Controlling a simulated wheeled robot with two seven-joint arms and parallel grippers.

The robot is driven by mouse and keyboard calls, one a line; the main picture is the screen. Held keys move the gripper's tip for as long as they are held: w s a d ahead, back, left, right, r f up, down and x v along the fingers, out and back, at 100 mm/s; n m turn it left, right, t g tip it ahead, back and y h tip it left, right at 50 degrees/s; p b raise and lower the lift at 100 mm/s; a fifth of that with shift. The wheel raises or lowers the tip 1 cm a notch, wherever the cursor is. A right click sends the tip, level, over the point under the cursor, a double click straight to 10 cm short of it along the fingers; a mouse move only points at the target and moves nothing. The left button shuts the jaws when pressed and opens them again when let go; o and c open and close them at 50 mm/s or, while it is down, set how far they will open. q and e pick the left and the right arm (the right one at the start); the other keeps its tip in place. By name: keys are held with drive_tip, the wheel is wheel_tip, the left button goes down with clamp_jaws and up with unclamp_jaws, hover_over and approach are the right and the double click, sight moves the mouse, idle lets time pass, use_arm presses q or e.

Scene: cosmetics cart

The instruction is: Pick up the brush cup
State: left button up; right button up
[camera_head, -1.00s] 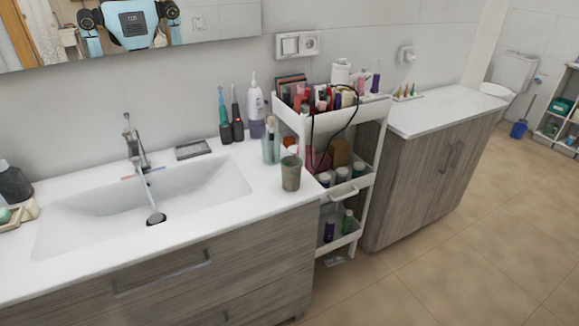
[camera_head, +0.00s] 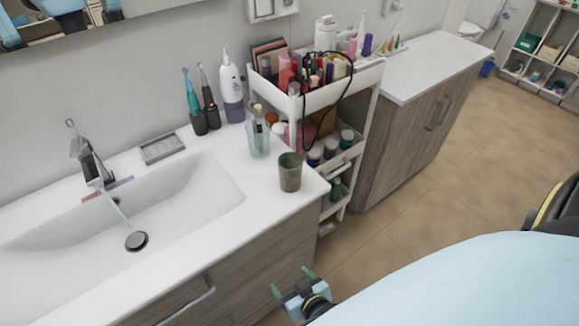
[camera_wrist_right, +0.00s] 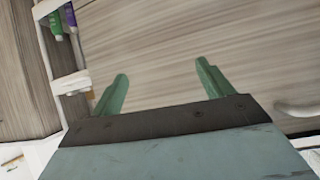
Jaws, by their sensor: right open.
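A dark green-grey cup (camera_head: 290,174) stands upright on the white sink counter near its front right corner. I cannot tell for sure which is the brush cup. My right gripper (camera_head: 292,281) is open and empty, low in front of the cabinet and below the counter edge, well apart from both cups. My left gripper is not in view.
The white cart (camera_head: 345,90), full of cosmetics, stands right of the counter with a black cable hanging over it. Electric toothbrushes (camera_head: 200,115) and a white-purple bottle (camera_head: 231,95) stand behind the cups. The basin (camera_head: 190,215) is at left. The counter front edge lies above my gripper.

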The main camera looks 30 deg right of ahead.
drive_tip(key=w+d+r+m+t+h+p, duration=0.1)
drive_tip(key=w+d+r+t, duration=0.1)
drive_tip(key=r, duration=0.5)
drive_tip(key=w+d+r+t+h, duration=0.1)
drive_tip(key=w+d+r+t, duration=0.15)
drive_tip(key=r, duration=0.45)
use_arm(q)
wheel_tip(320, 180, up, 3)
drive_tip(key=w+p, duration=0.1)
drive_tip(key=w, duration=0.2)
use_arm(e)
drive_tip(key=t+h, duration=0.2)
approach(287, 156)
drive_tip(key=w+b, duration=0.2)
drive_tip(key=w, duration=0.1)
drive_tip(key=shift+d+m, duration=0.15)
drive_tip(key=shift+m, duration=0.25)
drive_tip(key=shift+b+x, duration=1)
drive_tip(key=shift+x, duration=2.1)
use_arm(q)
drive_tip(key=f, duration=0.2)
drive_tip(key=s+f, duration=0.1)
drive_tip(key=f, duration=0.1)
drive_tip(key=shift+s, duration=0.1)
use_arm(e)
drive_tip(key=shift+s+r, duration=0.1)
drive_tip(key=c, duration=1.1)
